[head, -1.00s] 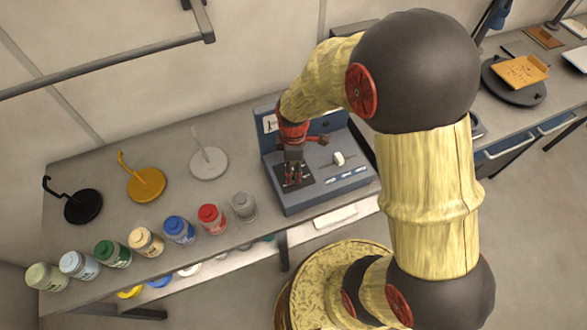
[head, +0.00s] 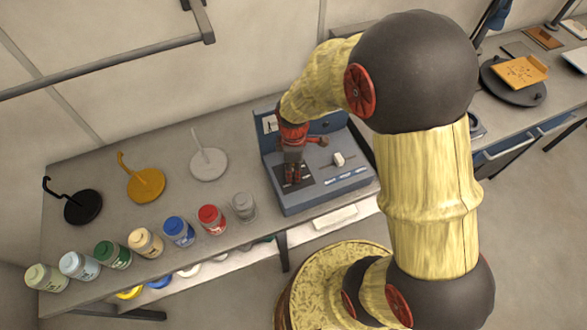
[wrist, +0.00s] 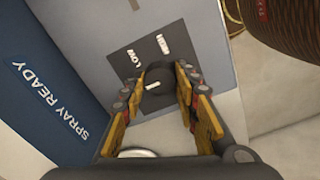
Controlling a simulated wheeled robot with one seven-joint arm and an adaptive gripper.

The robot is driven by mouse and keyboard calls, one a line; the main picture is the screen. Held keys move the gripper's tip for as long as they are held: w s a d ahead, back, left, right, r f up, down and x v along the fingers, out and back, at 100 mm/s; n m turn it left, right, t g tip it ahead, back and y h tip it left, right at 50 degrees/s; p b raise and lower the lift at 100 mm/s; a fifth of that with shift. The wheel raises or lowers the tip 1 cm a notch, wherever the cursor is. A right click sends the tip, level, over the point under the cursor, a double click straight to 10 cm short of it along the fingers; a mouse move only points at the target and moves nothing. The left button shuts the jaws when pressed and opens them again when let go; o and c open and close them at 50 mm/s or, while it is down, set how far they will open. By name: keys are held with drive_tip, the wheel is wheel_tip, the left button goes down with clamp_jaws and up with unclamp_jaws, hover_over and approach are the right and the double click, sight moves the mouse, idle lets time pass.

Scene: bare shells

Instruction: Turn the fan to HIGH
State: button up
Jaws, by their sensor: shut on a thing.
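The fan's control knob (wrist: 158,85) is black and round with a short white mark, in the wrist view. It sits on a dark plate (wrist: 133,72) with a LOW label to the upper left and a second label, apparently HIGH, to the upper right. The white mark lies slightly tilted; which label it points to I cannot tell. My gripper (wrist: 160,88) is shut on the knob, one finger on each side. In the head view my gripper (head: 293,180) is over the dark plate on the blue-grey console (head: 328,196), hiding the knob.
A white slider handle (head: 338,159) stands on the console right of my gripper. Several lidded jars, including a red one (head: 212,219), line the bench's front edge at left. Black, orange (head: 147,184) and white hook stands are behind them.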

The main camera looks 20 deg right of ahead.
drive_tip(key=shift+c, duration=0.6)
drive_tip(key=shift+m, duration=0.3)
drive_tip(key=shift+m+p, duration=0.3)
drive_tip(key=shift+m, duration=0.6)
drive_tip(key=m+p, duration=0.1)
drive_tip(key=m, duration=0.3)
drive_tip(key=shift+m, duration=0.3)
drive_tip(key=m, duration=0.3)
drive_tip(key=shift+m, duration=0.3)
drive_tip(key=m+p, duration=0.1)
drive_tip(key=m, duration=0.2)
drive_tip(key=shift+m, duration=0.3)
drive_tip(key=m, duration=0.5)
drive_tip(key=shift+m+p, duration=0.3)
drive_tip(key=shift+p, duration=0.05)
drive_tip(key=shift+m, duration=2.1)
